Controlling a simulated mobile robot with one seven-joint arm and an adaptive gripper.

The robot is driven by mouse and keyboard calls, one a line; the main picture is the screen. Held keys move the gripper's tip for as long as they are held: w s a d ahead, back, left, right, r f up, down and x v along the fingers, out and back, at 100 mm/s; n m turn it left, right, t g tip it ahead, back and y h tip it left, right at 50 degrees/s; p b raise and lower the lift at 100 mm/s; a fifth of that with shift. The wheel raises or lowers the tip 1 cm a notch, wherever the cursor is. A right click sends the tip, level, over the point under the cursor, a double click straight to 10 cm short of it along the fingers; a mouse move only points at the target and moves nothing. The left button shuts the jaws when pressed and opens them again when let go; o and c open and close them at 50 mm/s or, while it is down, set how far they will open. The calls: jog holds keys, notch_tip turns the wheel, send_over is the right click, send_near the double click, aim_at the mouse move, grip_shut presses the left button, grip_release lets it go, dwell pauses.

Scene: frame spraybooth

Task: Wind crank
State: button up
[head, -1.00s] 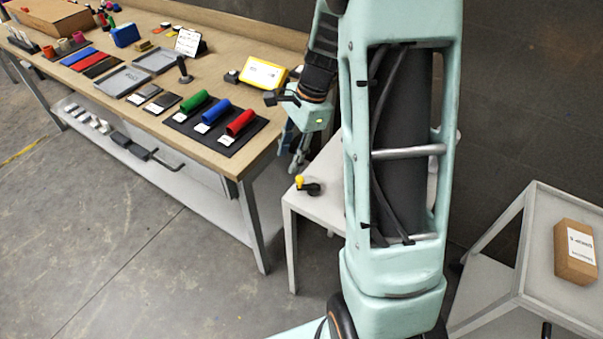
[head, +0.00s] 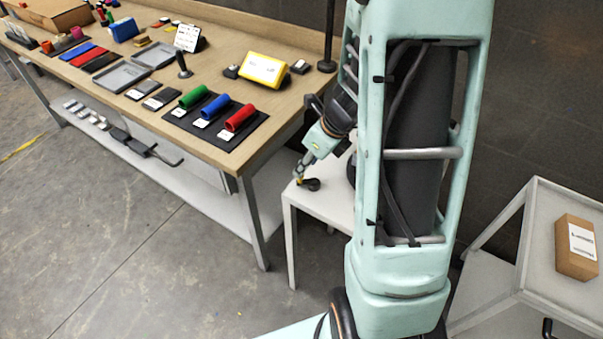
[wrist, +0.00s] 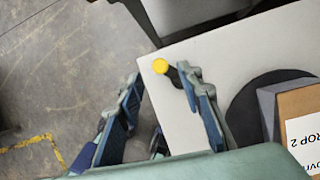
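The crank (head: 312,184) is a small dark part with a yellow knob, on the left corner of a low white table. In the wrist view its yellow knob (wrist: 160,66) stands near the table edge, with a short dark arm (wrist: 174,77) running toward my right finger. My gripper (head: 299,172) points down at the knob. In the wrist view the gripper (wrist: 161,75) is open, its two blue-padded fingers apart, with the knob between the tips in the picture. I cannot tell whether either finger touches it. The right finger hides part of the crank.
The white table (head: 325,205) also bears a dark round disc (wrist: 243,108) and a cardboard box (wrist: 299,108) at right. A wooden workbench (head: 225,158) with coloured rollers stands close on the left. A grey cart (head: 535,250) with a box is at right.

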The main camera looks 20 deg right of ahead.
jog(key=b, duration=0.1)
send_over(308, 180)
jog(key=a, duration=0.2)
jog(key=shift+s+f, duration=0.2)
jog(key=shift+f, duration=2)
grip_shut()
